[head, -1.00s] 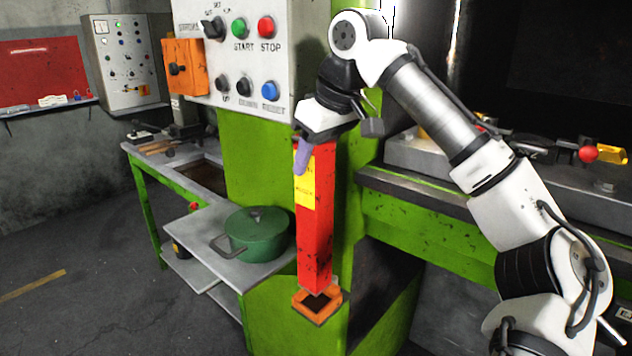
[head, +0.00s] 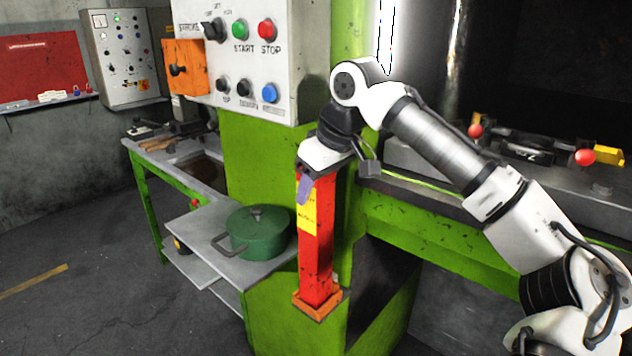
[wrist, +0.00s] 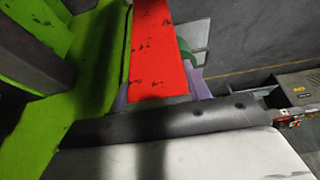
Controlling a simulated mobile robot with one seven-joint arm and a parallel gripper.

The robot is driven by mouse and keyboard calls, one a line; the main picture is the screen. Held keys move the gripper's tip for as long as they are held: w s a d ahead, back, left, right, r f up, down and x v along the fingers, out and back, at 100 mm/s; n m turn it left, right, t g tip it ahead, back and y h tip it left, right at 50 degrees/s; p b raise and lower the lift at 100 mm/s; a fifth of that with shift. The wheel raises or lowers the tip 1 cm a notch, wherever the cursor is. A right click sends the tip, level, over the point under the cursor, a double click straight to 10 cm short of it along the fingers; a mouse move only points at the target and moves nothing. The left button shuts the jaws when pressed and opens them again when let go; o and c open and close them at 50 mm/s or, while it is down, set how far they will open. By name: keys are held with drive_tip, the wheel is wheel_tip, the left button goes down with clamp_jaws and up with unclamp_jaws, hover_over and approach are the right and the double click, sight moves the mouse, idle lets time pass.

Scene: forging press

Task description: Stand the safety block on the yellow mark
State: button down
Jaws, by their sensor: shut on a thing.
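The safety block is a tall red post (head: 318,245) with a yellow label, standing close to upright beside the green press column in the head view. Its lower end is at the orange square holder (head: 319,306) and appears to be inside its rim. My gripper (head: 316,182) is shut on the block's top end from above. In the wrist view the red block (wrist: 158,50) lies between the two lavender fingers of my gripper (wrist: 160,92). The block hides the holder's opening. I cannot make out a yellow mark for certain.
A green pot (head: 257,233) stands on a grey shelf left of the block. The control panel (head: 240,60) hangs above and left of my gripper. The press bed (head: 480,190) is at right, with red-knobbed clamps (head: 585,157) and yellow parts on it.

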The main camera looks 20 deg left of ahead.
drive_tip(key=shift+f, duration=0.1)
drive_tip(key=c, duration=0.7)
unclamp_jaws()
drive_tip(key=shift+f+b, duration=0.2)
drive_tip(key=shift+b, duration=0.35)
